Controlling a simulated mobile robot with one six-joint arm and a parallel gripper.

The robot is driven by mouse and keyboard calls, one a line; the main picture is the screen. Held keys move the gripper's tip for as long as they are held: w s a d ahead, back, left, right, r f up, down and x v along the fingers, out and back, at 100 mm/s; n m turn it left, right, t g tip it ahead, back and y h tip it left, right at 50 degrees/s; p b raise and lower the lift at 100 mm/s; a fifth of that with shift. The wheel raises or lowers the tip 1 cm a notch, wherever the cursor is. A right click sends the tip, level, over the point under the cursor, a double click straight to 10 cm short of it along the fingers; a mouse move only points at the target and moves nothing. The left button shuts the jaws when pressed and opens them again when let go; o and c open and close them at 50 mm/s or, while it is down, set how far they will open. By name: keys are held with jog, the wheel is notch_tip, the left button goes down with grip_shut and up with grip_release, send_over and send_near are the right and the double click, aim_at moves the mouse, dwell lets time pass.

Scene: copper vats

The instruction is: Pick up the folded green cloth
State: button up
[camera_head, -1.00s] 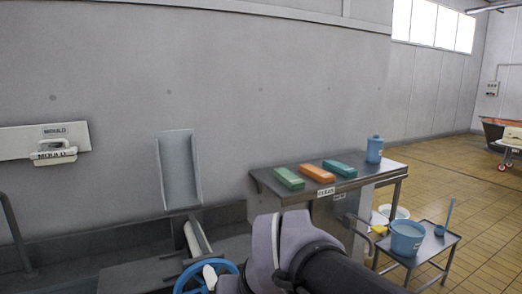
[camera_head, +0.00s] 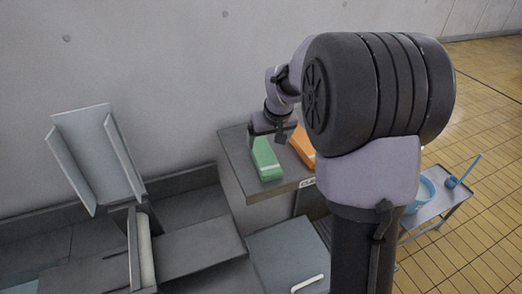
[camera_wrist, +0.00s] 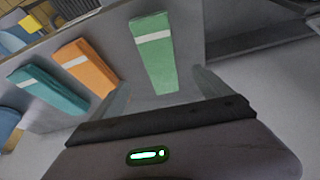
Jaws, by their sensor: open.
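The folded green cloth (camera_head: 265,162) is a long green block with a pale band. It lies flat at the left end of the steel table (camera_head: 236,160). In the wrist view the green cloth (camera_wrist: 153,55) lies ahead of my gripper (camera_wrist: 161,88), roughly between the two fingers. The fingers look pale and blurred, apart and empty. In the head view my gripper (camera_head: 269,130) is above the far end of the green cloth, and my arm hides part of the table.
An orange cloth (camera_wrist: 87,67) lies beside the green one, with a teal cloth (camera_wrist: 49,90) beyond it. A wall stands close behind the table. A low side table (camera_head: 445,200) holds a blue bucket (camera_head: 424,190). A grey upright chute (camera_head: 97,160) stands at left.

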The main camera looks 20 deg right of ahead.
aim_at(263, 152)
jog(key=x, duration=0.4)
jog(key=shift+w+d, duration=0.15)
jog(key=shift+d, duration=0.1)
jog(key=x, duration=0.5)
jog(key=shift+w+a, duration=0.25)
jog(key=shift+w+d+f, duration=0.1)
jog(key=shift+w+f, duration=0.1)
jog(key=shift+f, duration=0.05)
jog(key=shift+s+r, duration=0.1)
jog(key=shift+s, duration=0.1)
jog(key=c, duration=1.7)
jog(key=shift+r, duration=0.1)
